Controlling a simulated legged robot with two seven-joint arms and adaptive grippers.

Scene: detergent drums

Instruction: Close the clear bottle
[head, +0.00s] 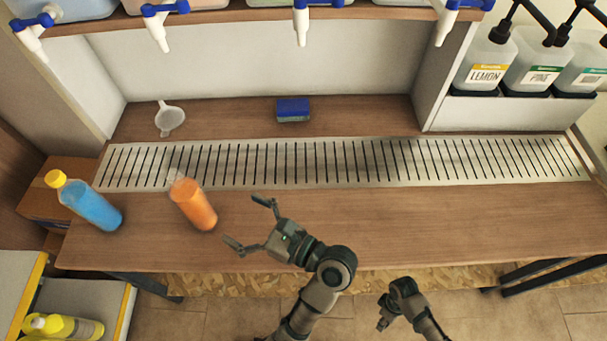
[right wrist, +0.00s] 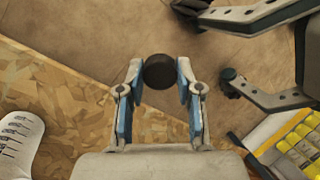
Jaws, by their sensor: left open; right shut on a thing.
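The clear bottle (head: 194,204) holds orange liquid and stands on the wooden counter, in front of the metal grate. Its see-through neck shows no cap. My left gripper (head: 248,224) is open and empty, just right of the bottle and apart from it, with its fingers pointing towards it. My right gripper (head: 384,314) is low in front of the counter edge, away from the bottle. In the right wrist view it is shut on a round black cap (right wrist: 158,71), held between the fingertips. The cap cannot be made out in the head view.
A blue bottle with a yellow cap (head: 90,205) stands left of the clear bottle. A white funnel (head: 169,118) and a blue sponge (head: 293,110) lie behind the grate (head: 340,162). Dispenser taps (head: 302,22) hang above. The counter's right half (head: 470,220) is clear.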

